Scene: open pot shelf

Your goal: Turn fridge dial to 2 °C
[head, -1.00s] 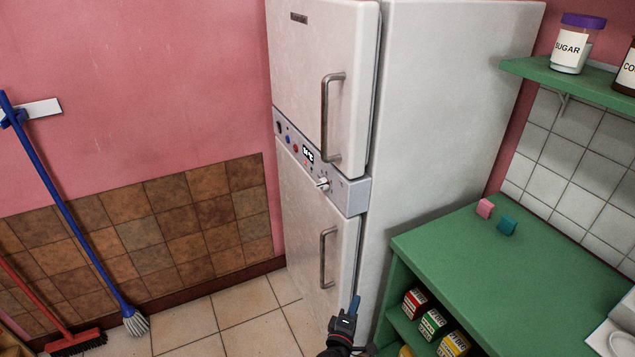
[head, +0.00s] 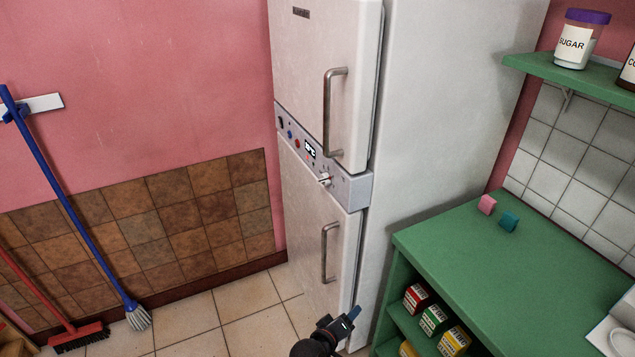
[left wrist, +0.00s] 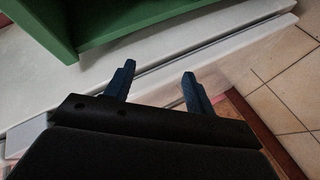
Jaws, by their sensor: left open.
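The white fridge (head: 455,100) stands in the middle of the head view, with an upper and a lower door. A grey control strip (head: 345,188) runs between the doors. The dial (head: 324,180) is a small light knob on that strip, right of and below the small display (head: 310,149). The display's reading is too small to tell for sure. My left gripper (head: 353,313) is low in front of the lower door, well below the dial and apart from it. In the left wrist view its two blue fingers (left wrist: 157,84) are spread with nothing between them. My right gripper is not in view.
Metal handles stand out from the upper door (head: 328,112) and lower door (head: 325,252). A green counter (head: 455,245) with boxes on its shelf is close on the right. A blue broom (head: 75,215) leans at the left. Tiled floor (head: 245,318) before the fridge is free.

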